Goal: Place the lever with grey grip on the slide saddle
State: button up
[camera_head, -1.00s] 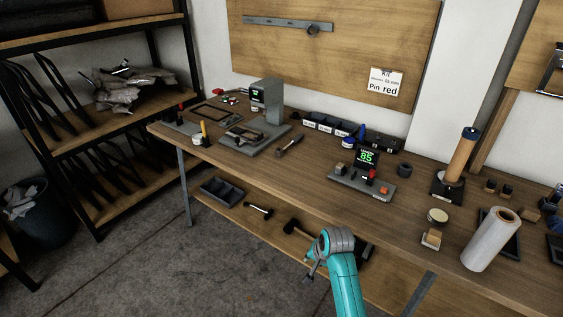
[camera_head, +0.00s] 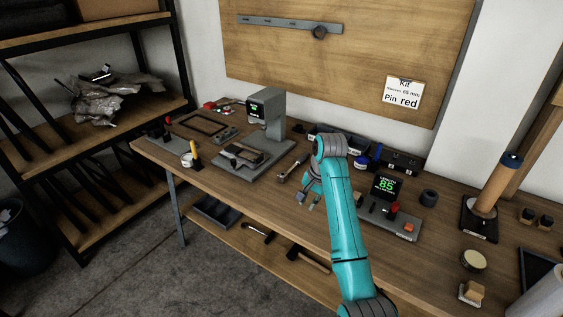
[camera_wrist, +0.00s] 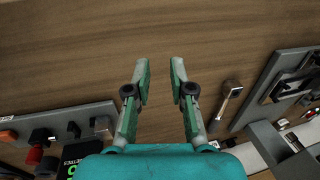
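My gripper (camera_head: 309,199) is over the middle of the bench, fingers pointing down. In the wrist view my gripper (camera_wrist: 159,68) is open, with only bare wood between its fingers. A short lever-like part (camera_head: 288,174) lies on the bench between the grey press and my gripper. In the wrist view this lever (camera_wrist: 228,100) lies just right of the fingers, apart from them, with a round end and a pale shaft. It looks like the grey-grip lever. I cannot tell for certain which part is the slide saddle; a dark assembly (camera_head: 243,153) sits on the press base.
The grey press (camera_head: 274,112) stands left of my arm. A gauge with a green "85" display (camera_head: 385,187) and red knob stands to the right, partly hidden by my arm. Yellow-handled (camera_head: 195,150) and red-handled (camera_head: 168,121) items are farther left. Bare wood lies below the gripper.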

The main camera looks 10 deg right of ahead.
aim_at(248, 154)
jog(key=i, duration=0.9)
